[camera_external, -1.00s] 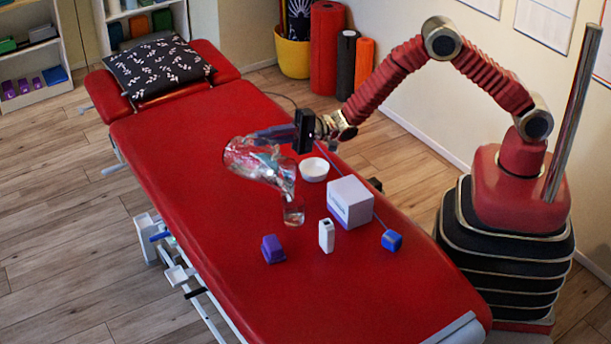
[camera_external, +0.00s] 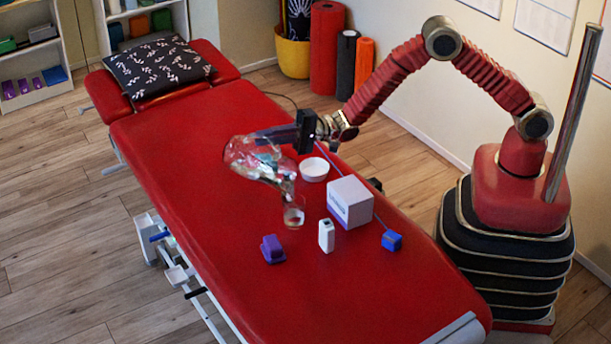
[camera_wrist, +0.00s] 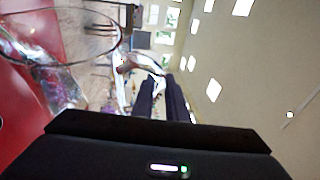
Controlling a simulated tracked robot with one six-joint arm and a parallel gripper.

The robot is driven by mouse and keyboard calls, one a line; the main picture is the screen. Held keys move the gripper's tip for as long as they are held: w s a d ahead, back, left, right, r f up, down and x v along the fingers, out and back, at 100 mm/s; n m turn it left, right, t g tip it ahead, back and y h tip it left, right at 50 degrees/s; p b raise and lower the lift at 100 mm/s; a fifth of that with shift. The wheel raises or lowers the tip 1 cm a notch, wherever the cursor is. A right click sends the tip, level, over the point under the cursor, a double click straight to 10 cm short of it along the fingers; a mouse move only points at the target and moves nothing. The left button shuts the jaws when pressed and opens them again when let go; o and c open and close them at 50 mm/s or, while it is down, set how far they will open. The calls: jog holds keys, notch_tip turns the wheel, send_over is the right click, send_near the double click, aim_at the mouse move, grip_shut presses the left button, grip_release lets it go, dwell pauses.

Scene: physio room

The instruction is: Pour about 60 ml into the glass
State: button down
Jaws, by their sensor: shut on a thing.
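A clear carafe (camera_external: 252,158) is held tilted above the red treatment table, its neck pointing down and to the right. The glass (camera_external: 293,216) stands on the table below the carafe's mouth. The carafe's mouth is at or just above the glass's rim; I cannot tell whether they touch. My gripper (camera_external: 272,134) is shut on the carafe from its far right side. In the wrist view, the clear carafe (camera_wrist: 60,85) shows large at the left, beside my gripper's dark fingers (camera_wrist: 160,98). The liquid level in the glass is too small to tell.
A white bowl (camera_external: 314,169), a white box (camera_external: 350,202), a small white device (camera_external: 326,235), a purple block (camera_external: 272,249) and a blue block (camera_external: 391,240) stand near the glass on the red table (camera_external: 215,205). The table's lower part is clear.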

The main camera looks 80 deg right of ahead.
aim_at(250, 139)
jog(key=shift+r, duration=0.2)
jog(key=w+d+m, duration=0.1)
jog(key=w+f+m+h, duration=0.1)
jog(key=w, duration=0.1)
jog(key=w+d+f+m, duration=0.1)
jog(key=shift+w+d+f+g, duration=0.2)
jog(key=shift+w+d+g, duration=0.1)
jog(key=shift+w+d+f+m, duration=0.2)
jog(key=shift+w+f+m, duration=0.15)
jog(key=shift+f+m, duration=0.05)
jog(key=shift+w+d+f+m+h, duration=0.2)
jog(key=shift+w+f+m+h, duration=0.1)
jog(key=shift+w+f+m, duration=0.15)
jog(key=shift+d+g, duration=0.1)
jog(key=shift+g, duration=0.2)
dwell(1.8)
